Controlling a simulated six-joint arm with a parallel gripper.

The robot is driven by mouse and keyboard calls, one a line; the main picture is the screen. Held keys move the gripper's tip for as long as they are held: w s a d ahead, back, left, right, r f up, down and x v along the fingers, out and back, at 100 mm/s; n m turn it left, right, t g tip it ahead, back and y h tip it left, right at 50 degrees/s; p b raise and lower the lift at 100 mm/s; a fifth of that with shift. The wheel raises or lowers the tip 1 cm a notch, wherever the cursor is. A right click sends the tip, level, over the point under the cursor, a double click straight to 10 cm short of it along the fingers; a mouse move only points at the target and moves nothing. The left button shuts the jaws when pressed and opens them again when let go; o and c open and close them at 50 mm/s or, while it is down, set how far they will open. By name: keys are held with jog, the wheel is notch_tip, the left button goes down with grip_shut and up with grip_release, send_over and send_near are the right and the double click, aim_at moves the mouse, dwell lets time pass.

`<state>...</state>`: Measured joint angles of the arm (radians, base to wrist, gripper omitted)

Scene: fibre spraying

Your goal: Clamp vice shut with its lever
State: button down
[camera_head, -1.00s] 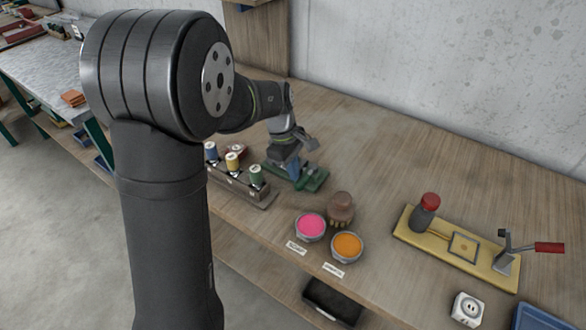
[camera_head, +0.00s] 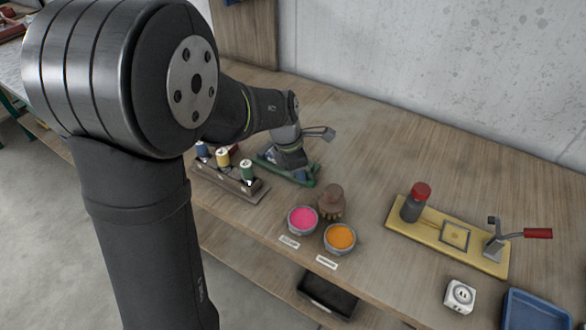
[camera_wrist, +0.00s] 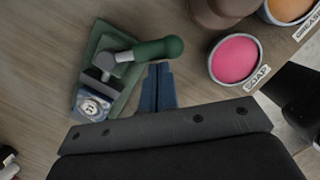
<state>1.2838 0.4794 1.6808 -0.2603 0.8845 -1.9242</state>
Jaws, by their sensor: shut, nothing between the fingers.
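A small vice has a green base (camera_wrist: 104,48) and a lever with a dark green handle (camera_wrist: 160,49) in the wrist view. A blue-grey block with a round white emblem (camera_wrist: 91,106) sits at its lower end. In the head view the vice's green base (camera_head: 312,183) shows partly behind my wrist. My gripper (camera_wrist: 158,66) has its blue fingers together and empty, just below the lever handle in the wrist view. I cannot tell whether they touch the handle. The head view shows my gripper (camera_head: 296,174) low over the vice, its fingertips mostly hidden.
A spool rack (camera_head: 232,183) stands left of the vice. A pink bowl (camera_head: 303,220), an orange bowl (camera_head: 340,238) and a brown brush (camera_head: 331,199) are nearby. A yellow board (camera_head: 430,236) with a red-handled lever (camera_head: 537,233) lies to the right, near a blue tray (camera_head: 535,310).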

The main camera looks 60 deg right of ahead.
jog(key=shift+s+d+n, duration=0.2)
jog(key=shift+s+n, duration=0.35)
jog(key=shift+n, duration=0.35)
jog(key=shift+s+d, duration=0.45)
jog(key=shift+s, duration=0.2)
jog(key=shift+s+d+n+t, duration=0.3)
jog(key=shift+s+d+n, duration=0.05)
jog(key=shift+n, duration=0.25)
jog(key=shift+s+d, duration=0.4)
jog(key=shift+d, duration=0.4)
jog(key=a, duration=0.2)
jog(key=a+r, duration=0.1)
jog(key=a, duration=0.1)
jog(key=shift+a, duration=0.1)
notch_tip(320, 180, up, 10)
jog(key=a, duration=0.2)
jog(key=shift+f, duration=0.25)
jog(key=shift+f, duration=0.1)
